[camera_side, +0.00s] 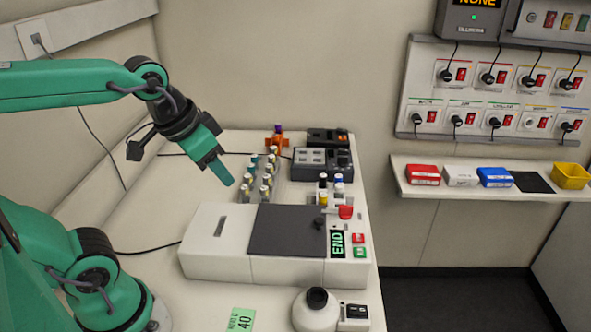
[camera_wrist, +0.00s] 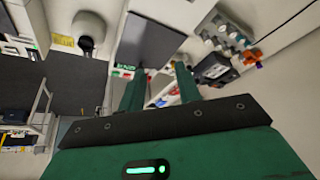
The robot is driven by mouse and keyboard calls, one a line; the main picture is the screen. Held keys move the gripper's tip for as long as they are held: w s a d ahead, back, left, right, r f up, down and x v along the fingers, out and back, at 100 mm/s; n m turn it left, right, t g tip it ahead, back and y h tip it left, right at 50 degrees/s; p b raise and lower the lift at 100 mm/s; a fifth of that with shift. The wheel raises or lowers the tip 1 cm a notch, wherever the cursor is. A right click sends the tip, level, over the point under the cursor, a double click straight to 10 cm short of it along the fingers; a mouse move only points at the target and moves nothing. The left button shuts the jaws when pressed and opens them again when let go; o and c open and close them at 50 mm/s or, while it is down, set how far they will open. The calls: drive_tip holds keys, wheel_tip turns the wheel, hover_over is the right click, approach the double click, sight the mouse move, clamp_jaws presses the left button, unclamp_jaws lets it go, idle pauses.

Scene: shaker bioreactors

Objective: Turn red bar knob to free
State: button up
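The red bar knob (camera_side: 345,212) is on the right part of the white shaker device (camera_side: 210,260), behind the END display (camera_side: 337,243), in the side view. I cannot tell its exact angle. My gripper (camera_side: 221,172) is in the air, left of the knob and well apart from it, pointing down and to the right. In the wrist view my gripper (camera_wrist: 158,78) has its two green fingers apart with nothing held. Small red details show between and near the fingers, too small to tell which is the knob.
A dark lid (camera_side: 288,230) covers the device's middle. Red and green buttons (camera_side: 359,244) are beside the display. Capped vials (camera_side: 266,185) stand behind the device, near my gripper. A round white vessel (camera_side: 316,308) is in front. A grey instrument (camera_side: 322,162) stands behind.

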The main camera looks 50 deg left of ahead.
drive_tip(key=w+d+r+m+g, duration=0.1)
drive_tip(key=w+d+m, duration=0.1)
drive_tip(key=w, duration=0.6)
drive_tip(key=m+g, duration=0.4)
drive_tip(key=m, duration=0.2)
approach(346, 206)
drive_tip(key=shift+s+a+f, duration=0.15)
drive_tip(key=shift+s+f, duration=0.1)
drive_tip(key=shift+s, duration=0.1)
drive_tip(key=shift+w+d+f, duration=0.2)
drive_tip(key=shift+w+f, duration=0.1)
drive_tip(key=shift+f, duration=0.05)
drive_tip(key=shift+f, duration=0.1)
drive_tip(key=shift+f, duration=3.85)
drive_tip(key=shift+c, duration=0.2)
clamp_jaws()
